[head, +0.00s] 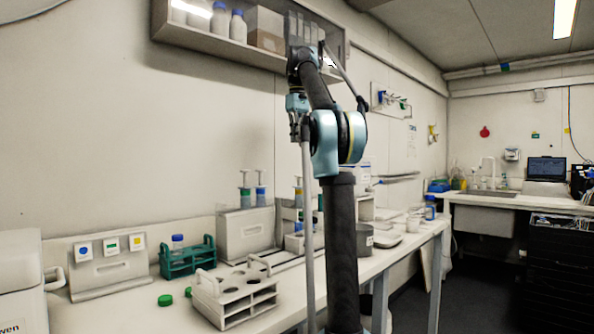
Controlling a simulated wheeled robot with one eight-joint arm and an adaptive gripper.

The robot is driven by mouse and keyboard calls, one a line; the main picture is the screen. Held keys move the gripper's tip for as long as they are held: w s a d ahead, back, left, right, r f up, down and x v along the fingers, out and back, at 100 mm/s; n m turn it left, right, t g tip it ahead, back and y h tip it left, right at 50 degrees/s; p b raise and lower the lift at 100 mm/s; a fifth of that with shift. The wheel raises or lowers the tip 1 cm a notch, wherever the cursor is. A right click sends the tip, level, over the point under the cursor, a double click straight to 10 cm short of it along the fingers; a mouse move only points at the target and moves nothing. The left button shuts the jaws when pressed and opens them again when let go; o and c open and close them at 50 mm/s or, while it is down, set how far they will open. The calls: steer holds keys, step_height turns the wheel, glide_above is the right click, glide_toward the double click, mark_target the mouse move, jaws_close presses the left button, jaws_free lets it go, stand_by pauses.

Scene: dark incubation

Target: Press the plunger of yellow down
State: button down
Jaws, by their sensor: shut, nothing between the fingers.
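Several plunger dispensers stand upright at the back of the bench. One has green in it (245,190) and one has blue (261,187), both at a pale grey stand (240,235). A further dispenser (298,190) stands to their right, close behind my arm in the picture. My gripper (300,129) hangs from my folded arm, high above the bench, small and partly unclear. It is shut and empty, apart from the dispensers.
A panel with blue, green and yellow labels (110,272) leans at the left. A green rack (188,260), a pale rack (235,300) and green caps (165,300) occupy the bench front. A metal pot (364,241) stands right of my arm. A shelf (215,40) hangs above.

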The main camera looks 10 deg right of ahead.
step_height(320, 180, down, 11)
steer(key=shift+a+f, duration=0.1)
steer(key=shift+f, duration=0.1)
stand_by(0.4)
steer(key=shift+f, duration=0.1)
steer(key=shift+f, duration=1.1)
step_height(320, 180, up, 14)
stand_by(0.4)
stand_by(0.4)
